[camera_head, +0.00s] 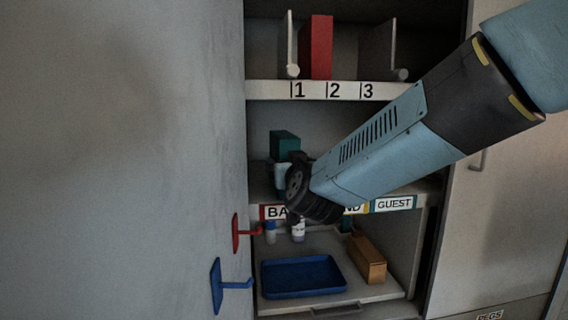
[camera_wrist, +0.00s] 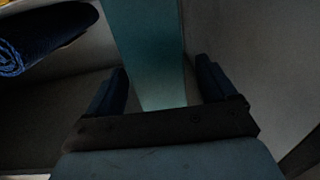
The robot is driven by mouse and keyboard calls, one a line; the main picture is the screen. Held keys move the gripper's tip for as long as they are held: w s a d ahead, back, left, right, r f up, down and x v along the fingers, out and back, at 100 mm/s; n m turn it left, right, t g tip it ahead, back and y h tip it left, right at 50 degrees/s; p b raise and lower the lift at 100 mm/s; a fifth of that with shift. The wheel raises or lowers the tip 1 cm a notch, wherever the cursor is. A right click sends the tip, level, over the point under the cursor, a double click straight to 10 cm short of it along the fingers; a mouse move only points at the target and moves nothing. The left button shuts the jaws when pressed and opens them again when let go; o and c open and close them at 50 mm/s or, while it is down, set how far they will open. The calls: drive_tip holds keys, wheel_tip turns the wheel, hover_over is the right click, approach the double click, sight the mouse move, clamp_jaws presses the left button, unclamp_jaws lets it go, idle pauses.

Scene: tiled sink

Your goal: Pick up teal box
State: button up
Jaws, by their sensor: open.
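The teal box (camera_head: 285,143) stands upright on the middle shelf. Its lower part is hidden behind my gripper and arm in the head view. In the wrist view the teal box (camera_wrist: 150,50) rises between the two dark fingers of my gripper (camera_wrist: 162,88). The fingers are spread, with a gap showing on either side of the box near its lower end. I cannot tell whether either finger touches it. My gripper is open and holds nothing.
A rolled dark blue towel (camera_wrist: 42,38) lies left of the box in the wrist view, and a pale wall (camera_wrist: 245,45) is close on the right. Below are a blue tray (camera_head: 302,293), small bottles and a tan box (camera_head: 367,259). A red box (camera_head: 321,47) stands on the top shelf.

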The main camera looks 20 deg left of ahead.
drive_tip(key=shift+f+x, duration=0.15)
drive_tip(key=shift+x, duration=1.1)
drive_tip(key=shift+f+x, duration=0.2)
drive_tip(key=shift+x, duration=1.1)
drive_tip(key=shift+c, duration=0.5)
drive_tip(key=c, duration=1.2)
drive_tip(key=shift+d, duration=0.1)
